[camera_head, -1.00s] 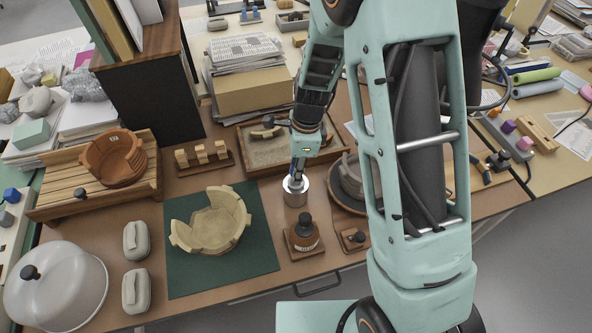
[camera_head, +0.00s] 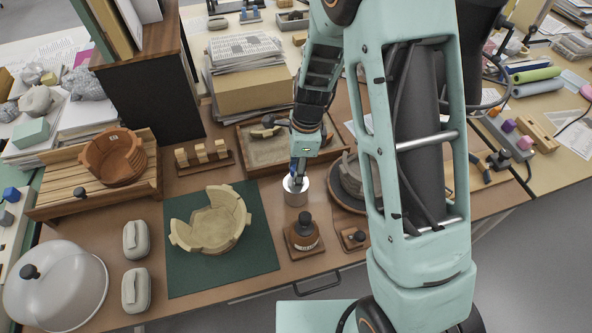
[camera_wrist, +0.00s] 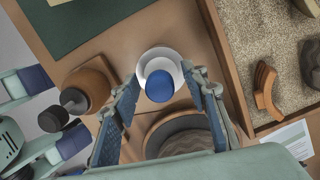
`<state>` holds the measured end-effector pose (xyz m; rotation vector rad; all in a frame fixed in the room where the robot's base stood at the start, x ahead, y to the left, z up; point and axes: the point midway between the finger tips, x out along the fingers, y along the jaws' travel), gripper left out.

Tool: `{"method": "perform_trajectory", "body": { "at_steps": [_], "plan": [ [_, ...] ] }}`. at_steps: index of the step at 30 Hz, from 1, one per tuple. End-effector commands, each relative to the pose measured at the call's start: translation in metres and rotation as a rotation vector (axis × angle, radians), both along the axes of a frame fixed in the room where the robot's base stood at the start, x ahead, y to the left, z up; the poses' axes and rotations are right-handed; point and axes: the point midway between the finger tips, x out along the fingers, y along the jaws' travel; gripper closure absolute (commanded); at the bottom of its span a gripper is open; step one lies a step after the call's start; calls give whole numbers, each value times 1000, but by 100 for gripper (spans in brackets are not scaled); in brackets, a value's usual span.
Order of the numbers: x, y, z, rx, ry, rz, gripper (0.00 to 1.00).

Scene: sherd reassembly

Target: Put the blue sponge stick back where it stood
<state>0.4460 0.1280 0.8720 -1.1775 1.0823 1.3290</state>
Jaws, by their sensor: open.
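The blue sponge stick shows in the wrist view as a rounded blue end (camera_wrist: 159,86) over the mouth of a white cup (camera_wrist: 172,55). It appears to stand in the cup; its lower part is hidden beneath its end. In the head view the same cup (camera_head: 295,193) is a pale metallic cylinder on the brown table, right of the green mat. My gripper (camera_wrist: 160,76) is open above the cup, with one finger on each side of the blue end. I cannot tell whether either finger touches it.
A wooden block with a dark-knobbed stamp (camera_head: 304,236) stands just in front of the cup. A sand tray (camera_head: 262,150) lies behind it, and a round dark turntable with a vessel (camera_head: 350,178) is close on the right. A partial bowl (camera_head: 212,222) sits on the green mat (camera_head: 190,280).

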Motion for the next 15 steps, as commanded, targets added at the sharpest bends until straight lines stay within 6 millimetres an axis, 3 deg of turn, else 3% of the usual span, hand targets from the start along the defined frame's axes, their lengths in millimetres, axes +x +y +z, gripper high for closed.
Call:
{"method": "perform_trajectory", "body": {
  "at_steps": [8, 15],
  "plan": [
    [1, -1, 12, 1, -3, 1, 59],
    [2, -6, 59, 2, -6, 1, 59]
  ]
}}
